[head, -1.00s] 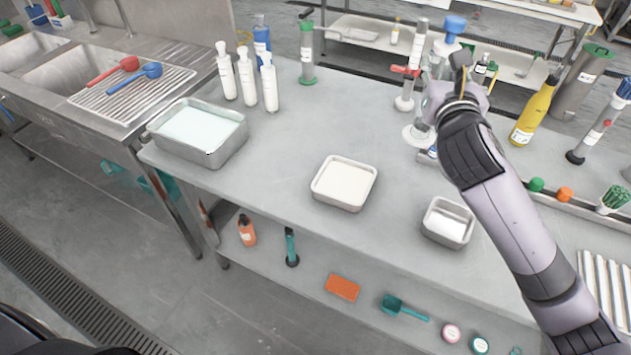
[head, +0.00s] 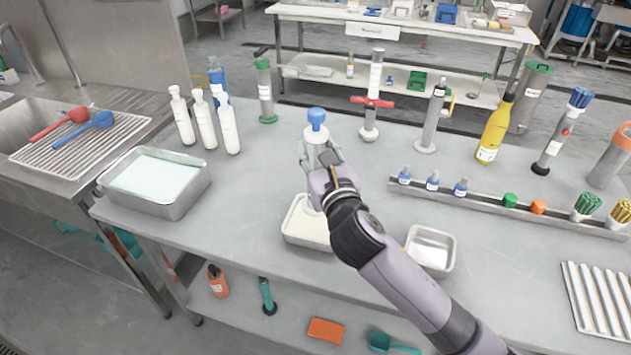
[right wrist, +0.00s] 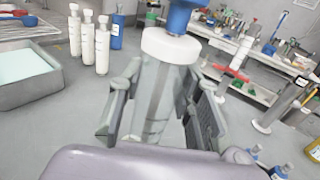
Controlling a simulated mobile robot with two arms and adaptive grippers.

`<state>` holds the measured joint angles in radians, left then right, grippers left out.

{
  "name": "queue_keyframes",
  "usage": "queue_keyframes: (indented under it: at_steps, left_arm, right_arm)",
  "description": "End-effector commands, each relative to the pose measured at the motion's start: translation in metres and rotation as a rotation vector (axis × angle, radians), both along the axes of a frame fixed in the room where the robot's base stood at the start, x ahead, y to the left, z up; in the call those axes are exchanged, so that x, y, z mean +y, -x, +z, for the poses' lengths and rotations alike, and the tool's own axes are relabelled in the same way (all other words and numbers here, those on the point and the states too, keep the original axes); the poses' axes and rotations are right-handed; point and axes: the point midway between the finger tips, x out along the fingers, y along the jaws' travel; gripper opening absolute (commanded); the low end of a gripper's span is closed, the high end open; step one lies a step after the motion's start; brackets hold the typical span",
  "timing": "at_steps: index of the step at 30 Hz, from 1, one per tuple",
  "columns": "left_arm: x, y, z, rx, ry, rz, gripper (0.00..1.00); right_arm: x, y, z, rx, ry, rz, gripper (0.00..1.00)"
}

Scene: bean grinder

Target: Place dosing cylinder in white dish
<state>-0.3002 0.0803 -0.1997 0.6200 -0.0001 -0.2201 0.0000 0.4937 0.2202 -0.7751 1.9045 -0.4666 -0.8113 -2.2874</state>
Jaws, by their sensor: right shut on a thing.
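The dosing cylinder (head: 317,120) has a blue knob, a white collar and a clear body. My right gripper (head: 322,162) is shut around its body, and it stands roughly upright in the grip. In the right wrist view the cylinder (right wrist: 160,85) sits between both fingers. The white dish (head: 291,238), a shallow metal-rimmed tray with a white inside, lies on the table under the gripper. My right arm hides part of the dish. The cylinder's lower end is mostly hidden, so I cannot tell whether it touches the dish. My left gripper is not in view.
A smaller metal tray (head: 432,249) lies right of the dish, and a larger tray (head: 155,202) lies to the left. Several white bottles (head: 204,122) stand behind. A red-handled cylinder (head: 369,120) and a rack (head: 500,204) are on the right.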

Motion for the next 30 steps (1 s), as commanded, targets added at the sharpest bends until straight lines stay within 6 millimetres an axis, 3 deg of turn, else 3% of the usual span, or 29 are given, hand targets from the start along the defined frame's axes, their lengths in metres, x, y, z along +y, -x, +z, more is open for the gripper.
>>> queue_keyframes:
  at_steps: [3, 8, 15, 29, 30]
  left_arm:
    - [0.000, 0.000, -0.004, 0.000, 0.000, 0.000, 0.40]
    - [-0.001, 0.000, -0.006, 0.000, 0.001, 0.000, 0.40]
    - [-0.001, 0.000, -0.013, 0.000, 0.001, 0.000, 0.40]
    - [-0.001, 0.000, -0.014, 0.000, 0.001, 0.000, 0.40]
    - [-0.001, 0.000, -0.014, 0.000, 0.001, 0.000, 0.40]
  right_arm:
    - [0.000, 0.000, -0.021, -0.001, -0.001, -0.001, 0.00]
    - [0.000, 0.000, -0.033, -0.002, -0.001, -0.001, 0.00]
    - [0.000, 0.000, -0.067, 0.000, -0.002, 0.000, 0.00]
    - [0.000, 0.000, -0.075, -0.003, 0.001, 0.000, 0.00]
    - [0.000, 0.000, -0.075, -0.002, 0.000, 0.000, 0.34]
